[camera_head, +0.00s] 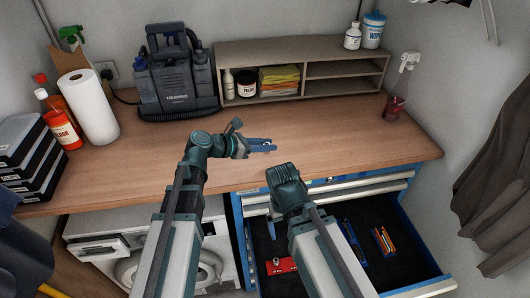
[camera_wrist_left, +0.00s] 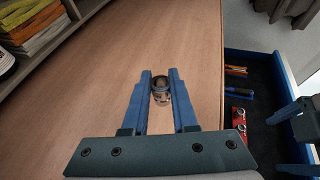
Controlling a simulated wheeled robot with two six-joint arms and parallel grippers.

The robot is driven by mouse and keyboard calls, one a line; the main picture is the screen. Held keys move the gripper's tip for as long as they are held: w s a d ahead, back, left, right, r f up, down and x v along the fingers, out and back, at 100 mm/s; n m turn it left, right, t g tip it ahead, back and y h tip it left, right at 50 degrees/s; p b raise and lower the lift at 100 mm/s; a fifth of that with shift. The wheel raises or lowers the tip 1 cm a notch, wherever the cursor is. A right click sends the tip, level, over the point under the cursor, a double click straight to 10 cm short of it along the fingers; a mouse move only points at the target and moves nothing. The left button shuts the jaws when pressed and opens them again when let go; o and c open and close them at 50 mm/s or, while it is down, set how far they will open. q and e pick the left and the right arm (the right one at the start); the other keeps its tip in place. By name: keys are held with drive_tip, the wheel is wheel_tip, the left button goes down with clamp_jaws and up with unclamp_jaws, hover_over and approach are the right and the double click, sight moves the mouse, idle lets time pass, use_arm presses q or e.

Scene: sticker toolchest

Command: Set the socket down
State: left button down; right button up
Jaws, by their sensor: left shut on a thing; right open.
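A small metallic socket (camera_wrist_left: 161,90) is between the blue fingertips of my left gripper (camera_wrist_left: 160,84). In the head view my left gripper (camera_head: 268,146) is shut over the wooden worktop (camera_head: 120,168), near its front edge; the socket cannot be made out there. In the left wrist view bare wood lies around and beyond the socket. I cannot tell whether the socket touches the wood. In the left wrist view, the right gripper's blue fingers (camera_wrist_left: 280,143) show apart at the right edge.
The open drawer (camera_head: 420,282) holds a red holder (camera_head: 281,266), a blue-handled tool (camera_head: 354,240) and an orange-and-blue tool (camera_head: 382,241). A shelf unit (camera_head: 330,85) and a dark machine (camera_head: 176,82) stand at the back. The worktop's middle and right are mostly clear.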

sight(266, 160)
use_arm(q)
drive_tip(key=shift+f+b, duration=1.35)
drive_tip(key=shift+f, duration=0.3)
drive_tip(key=shift+f, duration=0.15)
drive_tip(key=c, duration=0.7)
unclamp_jaws()
drive_tip(key=shift+r, duration=0.35)
drive_tip(key=p+v, duration=0.4)
drive_tip(key=v, duration=0.6)
drive_tip(key=shift+s+a+r, duration=0.1)
drive_tip(key=shift+a, duration=0.15)
drive_tip(key=shift+s+a+r+p, duration=0.15)
drive_tip(key=shift+s+a+p, duration=0.2)
drive_tip(key=shift+a, duration=0.25)
